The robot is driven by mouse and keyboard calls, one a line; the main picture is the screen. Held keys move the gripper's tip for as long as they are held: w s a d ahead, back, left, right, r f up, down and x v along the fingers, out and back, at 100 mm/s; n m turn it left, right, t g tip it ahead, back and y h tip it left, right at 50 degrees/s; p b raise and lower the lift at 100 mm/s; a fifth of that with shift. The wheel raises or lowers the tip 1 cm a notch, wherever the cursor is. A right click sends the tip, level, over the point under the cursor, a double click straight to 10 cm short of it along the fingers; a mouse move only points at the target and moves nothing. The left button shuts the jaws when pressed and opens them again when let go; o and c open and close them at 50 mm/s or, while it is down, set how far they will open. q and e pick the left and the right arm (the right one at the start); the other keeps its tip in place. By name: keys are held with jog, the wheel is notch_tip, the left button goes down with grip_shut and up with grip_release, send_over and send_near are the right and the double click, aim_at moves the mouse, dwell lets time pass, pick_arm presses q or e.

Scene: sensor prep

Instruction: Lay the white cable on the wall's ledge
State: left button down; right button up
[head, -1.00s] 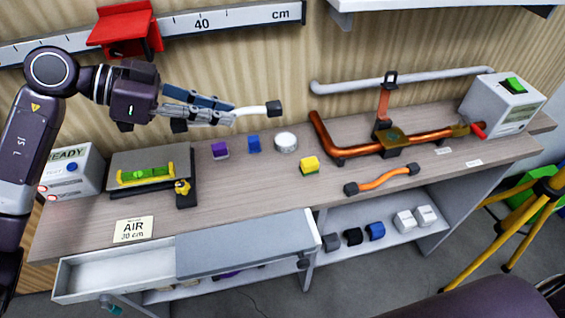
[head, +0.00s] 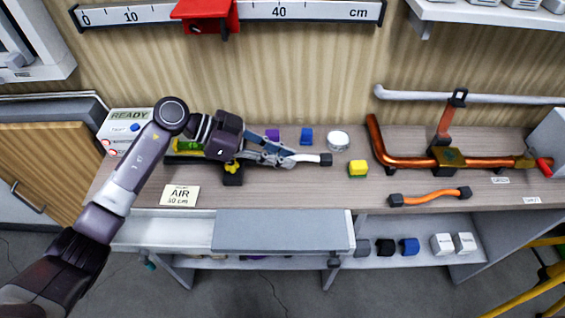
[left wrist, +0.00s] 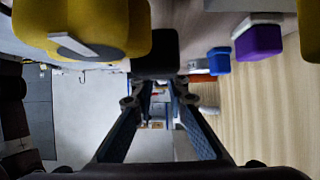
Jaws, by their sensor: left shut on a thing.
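My left gripper (head: 287,160) is shut on the white cable (head: 309,158), whose black end (head: 326,159) points right in the head view. The gripper and cable appear over the workbench (head: 300,188), in front of the purple and blue blocks; their exact height is unclear. The gripper's other side hides the rest of the cable. In the left wrist view the two fingers (left wrist: 161,105) stretch forward, with a dark block just above them. A white wall ledge (head: 480,14) shows at the upper right, holding several pale items. My right gripper is not in view.
A red bracket (head: 205,9) hangs on the wall ruler.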

aim_at(282, 171)
pick_arm(q)
jog(key=shift+f, duration=1.55)
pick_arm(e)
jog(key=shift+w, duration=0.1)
pick_arm(q)
jog(key=shift+f, duration=0.1)
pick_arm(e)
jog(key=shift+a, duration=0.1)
pick_arm(q)
jog(key=c, duration=1.9)
grip_release()
jog(key=shift+c, duration=0.2)
jog(key=shift+o, duration=0.2)
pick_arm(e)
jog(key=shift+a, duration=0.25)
pick_arm(q)
jog(key=b+v, duration=0.1)
jog(key=v, duration=1)
jog(key=shift+a, duration=0.15)
jog(key=shift+a+r, duration=0.35)
jog(key=shift+r, duration=0.05)
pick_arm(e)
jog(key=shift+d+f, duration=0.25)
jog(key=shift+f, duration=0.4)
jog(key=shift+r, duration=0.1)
